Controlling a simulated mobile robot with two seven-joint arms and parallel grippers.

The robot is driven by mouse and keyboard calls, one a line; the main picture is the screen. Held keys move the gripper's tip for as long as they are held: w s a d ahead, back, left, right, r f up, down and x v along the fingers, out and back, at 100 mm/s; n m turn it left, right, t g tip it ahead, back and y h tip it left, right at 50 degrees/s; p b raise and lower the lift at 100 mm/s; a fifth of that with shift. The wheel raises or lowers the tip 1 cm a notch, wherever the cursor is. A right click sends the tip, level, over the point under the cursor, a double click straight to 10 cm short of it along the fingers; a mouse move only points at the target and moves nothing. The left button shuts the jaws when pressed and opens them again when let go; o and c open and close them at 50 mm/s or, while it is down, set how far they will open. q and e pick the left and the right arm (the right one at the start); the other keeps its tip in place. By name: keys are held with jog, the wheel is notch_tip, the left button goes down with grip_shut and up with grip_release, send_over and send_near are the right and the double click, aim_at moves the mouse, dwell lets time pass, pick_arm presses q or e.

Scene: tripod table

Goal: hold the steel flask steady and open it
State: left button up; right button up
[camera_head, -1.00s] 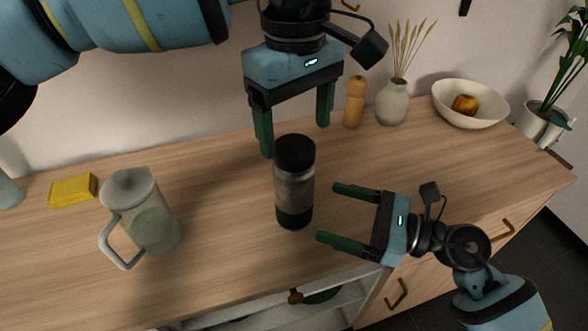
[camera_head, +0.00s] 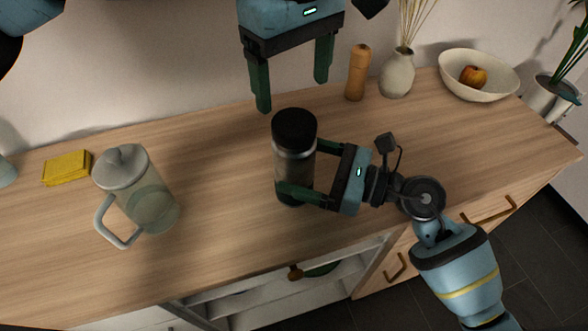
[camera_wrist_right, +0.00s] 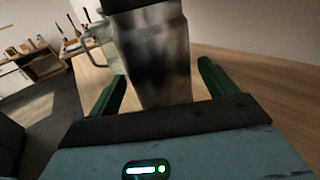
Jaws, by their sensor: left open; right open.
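The steel flask (camera_head: 294,165) stands upright on the wooden counter, with its black lid (camera_head: 294,128) on top. My right gripper (camera_head: 292,170) is open, with one finger in front of the flask and the other behind it. In the right wrist view the flask body (camera_wrist_right: 154,58) stands between the two green fingers (camera_wrist_right: 160,88), with a gap visible on each side. My left gripper (camera_head: 292,92) is open and empty, above and behind the lid, fingers pointing down.
A glass pitcher (camera_head: 148,195) with a handle stands left of the flask. A yellow sponge (camera_head: 67,168), a wooden mill (camera_head: 357,73), a vase (camera_head: 397,74) and a white bowl (camera_head: 479,89) with fruit stand along the back. The counter (camera_head: 225,230) is clear around the flask.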

jog(key=shift+w+a, duration=0.25)
jog(key=shift+a, duration=0.45)
jog(key=shift+c, duration=0.4)
jog(key=c, duration=1.4)
pick_arm(q)
jog(key=shift+m, duration=0.3)
pick_arm(e)
grip_shut()
pick_arm(q)
jog(key=m, duration=0.3)
jog(key=shift+m, duration=0.3)
jog(key=m, duration=0.4)
jog(key=shift+d+m, duration=0.1)
jog(key=shift+m, duration=0.3)
jog(key=m, duration=0.4)
jog(key=shift+m, duration=0.4)
jog(key=m, duration=0.4)
